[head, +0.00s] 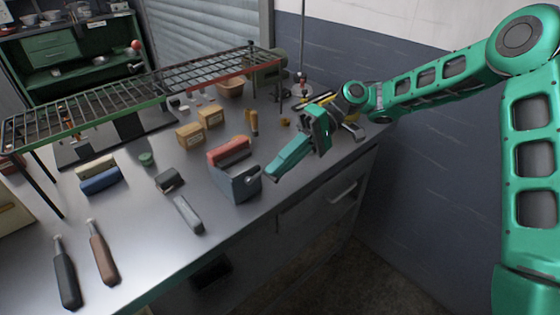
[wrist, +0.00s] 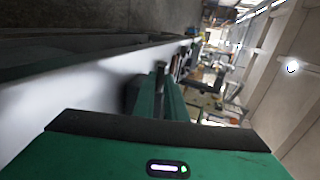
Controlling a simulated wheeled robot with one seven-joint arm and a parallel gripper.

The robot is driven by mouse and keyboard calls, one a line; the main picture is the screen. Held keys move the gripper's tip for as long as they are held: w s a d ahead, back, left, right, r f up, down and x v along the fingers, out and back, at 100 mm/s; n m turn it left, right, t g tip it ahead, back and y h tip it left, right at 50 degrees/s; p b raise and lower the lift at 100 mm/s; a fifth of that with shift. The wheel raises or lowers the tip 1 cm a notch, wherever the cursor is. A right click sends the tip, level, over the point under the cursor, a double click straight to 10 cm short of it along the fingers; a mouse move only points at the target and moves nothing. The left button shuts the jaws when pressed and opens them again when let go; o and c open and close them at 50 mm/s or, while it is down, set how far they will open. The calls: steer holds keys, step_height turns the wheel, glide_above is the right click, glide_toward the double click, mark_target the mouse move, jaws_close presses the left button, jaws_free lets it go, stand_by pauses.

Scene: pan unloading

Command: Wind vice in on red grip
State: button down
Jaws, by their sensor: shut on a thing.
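The vice (head: 237,186) is a blue-grey block near the bench's front edge in the head view. The red grip (head: 229,146) sits in its top, between the jaws; whether both jaws touch it I cannot tell. My gripper (head: 269,177) comes in from the right, its green fingers pointing down-left to the vice's right side, by the screw end. It is shut, apparently on the vice handle, which the fingers hide. In the wrist view my gripper (wrist: 161,68) shows as green fingers close together; the held part is not clear there.
A wire rack (head: 150,88) on legs spans the back of the bench. Two wooden blocks (head: 200,127) stand behind the vice. A grey-handled tool (head: 187,213) lies left of it, with two handled tools (head: 103,254) at front left. Bare bench lies between them.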

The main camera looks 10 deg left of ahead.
steer(key=shift+w+f+g+y, duration=0.1)
steer(key=shift+f+g+y, duration=0.4)
steer(key=shift+f+g, duration=0.1)
stand_by(0.3)
steer(key=c, duration=1.8)
jaws_free()
steer(key=shift+d, duration=0.1)
steer(key=v, duration=1.1)
steer(key=shift+f, duration=0.1)
